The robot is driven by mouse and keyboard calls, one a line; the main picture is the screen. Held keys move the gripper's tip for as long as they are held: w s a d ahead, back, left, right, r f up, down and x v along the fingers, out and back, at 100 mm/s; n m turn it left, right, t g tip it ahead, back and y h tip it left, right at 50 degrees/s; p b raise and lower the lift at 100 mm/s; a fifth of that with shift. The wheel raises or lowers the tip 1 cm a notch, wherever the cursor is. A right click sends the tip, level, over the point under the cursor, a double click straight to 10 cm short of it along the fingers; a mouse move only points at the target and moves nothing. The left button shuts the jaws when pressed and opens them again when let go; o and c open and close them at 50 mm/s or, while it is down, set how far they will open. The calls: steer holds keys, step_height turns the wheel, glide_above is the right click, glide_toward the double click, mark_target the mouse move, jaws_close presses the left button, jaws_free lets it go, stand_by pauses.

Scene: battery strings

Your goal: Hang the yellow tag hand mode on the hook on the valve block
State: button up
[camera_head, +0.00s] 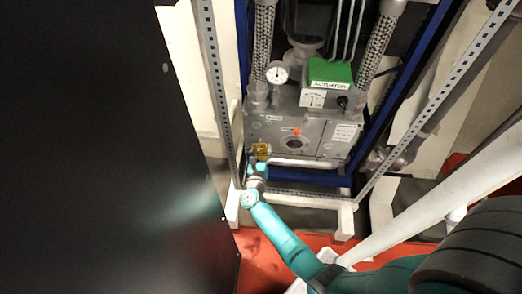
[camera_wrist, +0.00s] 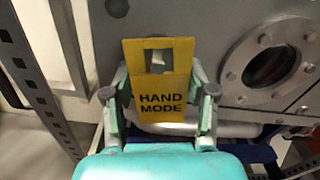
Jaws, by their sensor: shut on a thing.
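The yellow tag (camera_wrist: 160,88) reads "HAND MODE" and has a rectangular opening near its top. My gripper (camera_wrist: 160,100) is shut on the tag, with one finger at each side edge, and holds it upright and facing the wrist camera. In the head view the tag (camera_head: 261,149) is at the lower left front of the grey valve block (camera_head: 270,132). The block's face (camera_wrist: 225,32) is behind the tag in the wrist view. A small pale piece shows through the tag's opening; I cannot tell if it is the hook or if it passes through.
A round flanged port (camera_wrist: 270,62) is right of the tag. A perforated metal upright (camera_head: 214,75) stands close on the left. A horizontal pipe (camera_wrist: 235,129) runs below the block. The green actuator box (camera_head: 330,72) and a gauge (camera_head: 277,73) are above.

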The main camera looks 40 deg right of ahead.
steer(key=o, duration=1.1)
steer(key=v, duration=1.2)
steer(key=shift+s, duration=0.1)
